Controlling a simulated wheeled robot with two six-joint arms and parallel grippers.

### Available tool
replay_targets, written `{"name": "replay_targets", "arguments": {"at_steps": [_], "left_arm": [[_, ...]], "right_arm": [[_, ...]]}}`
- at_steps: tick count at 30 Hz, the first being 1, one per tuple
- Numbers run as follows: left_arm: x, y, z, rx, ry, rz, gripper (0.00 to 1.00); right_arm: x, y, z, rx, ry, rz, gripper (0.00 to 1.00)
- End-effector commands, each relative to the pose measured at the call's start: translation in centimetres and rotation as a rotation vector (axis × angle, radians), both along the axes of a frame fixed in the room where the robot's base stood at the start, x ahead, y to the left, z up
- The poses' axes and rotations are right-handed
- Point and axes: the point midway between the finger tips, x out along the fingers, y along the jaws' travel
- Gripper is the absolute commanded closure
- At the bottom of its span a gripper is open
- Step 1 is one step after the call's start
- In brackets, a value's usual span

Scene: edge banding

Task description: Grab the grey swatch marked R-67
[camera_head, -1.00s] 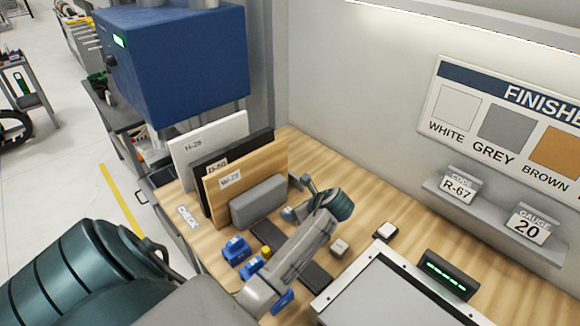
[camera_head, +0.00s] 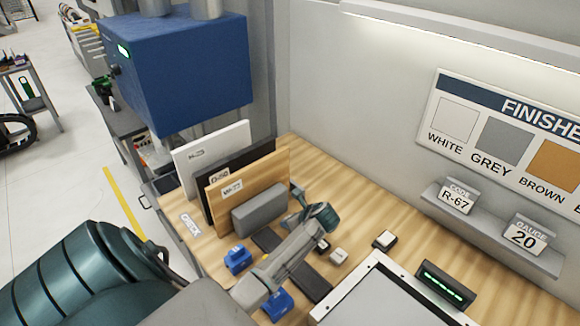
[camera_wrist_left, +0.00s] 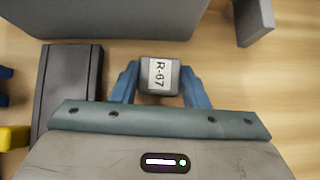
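The grey swatch marked R-67 (camera_wrist_left: 151,86) is a small block with a white label on its top, in the left wrist view. My left gripper (camera_wrist_left: 160,72) has its two blue fingers on either side of the swatch, very close to it. Thin gaps seem to show, so it looks open around the swatch. In the head view my left gripper (camera_head: 300,199) is low over the table by the large grey block, and my arm seems to hide the R-67 swatch. My right gripper is in neither view.
The large grey block (camera_head: 260,209) stands before several upright panels (camera_head: 256,180). Small pale swatches (camera_head: 338,256) and (camera_head: 384,240) lie right of my arm. Blue pieces (camera_head: 238,259) lie to its left. A dark slab (camera_wrist_left: 72,92) lies left of my gripper. A code card R-67 (camera_head: 456,200) stands on the wall shelf.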

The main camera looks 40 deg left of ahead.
Motion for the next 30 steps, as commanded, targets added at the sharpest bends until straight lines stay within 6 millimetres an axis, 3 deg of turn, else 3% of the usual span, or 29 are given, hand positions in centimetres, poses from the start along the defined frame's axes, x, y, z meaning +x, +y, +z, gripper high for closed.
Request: {"name": "replay_targets", "arguments": {"at_steps": [14, 22, 30], "left_arm": [[0.1, 0.0, 0.5, 0.001, -0.003, 0.000, 0.81], [0.1, 0.0, 3.4, 0.002, -0.007, 0.001, 0.81], [-4.7, -4.8, 3.5, -0.005, -0.001, -0.001, 0.81]], "right_arm": [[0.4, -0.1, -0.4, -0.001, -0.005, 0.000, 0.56], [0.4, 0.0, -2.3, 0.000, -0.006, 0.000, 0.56], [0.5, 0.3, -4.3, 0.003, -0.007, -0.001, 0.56]]}}
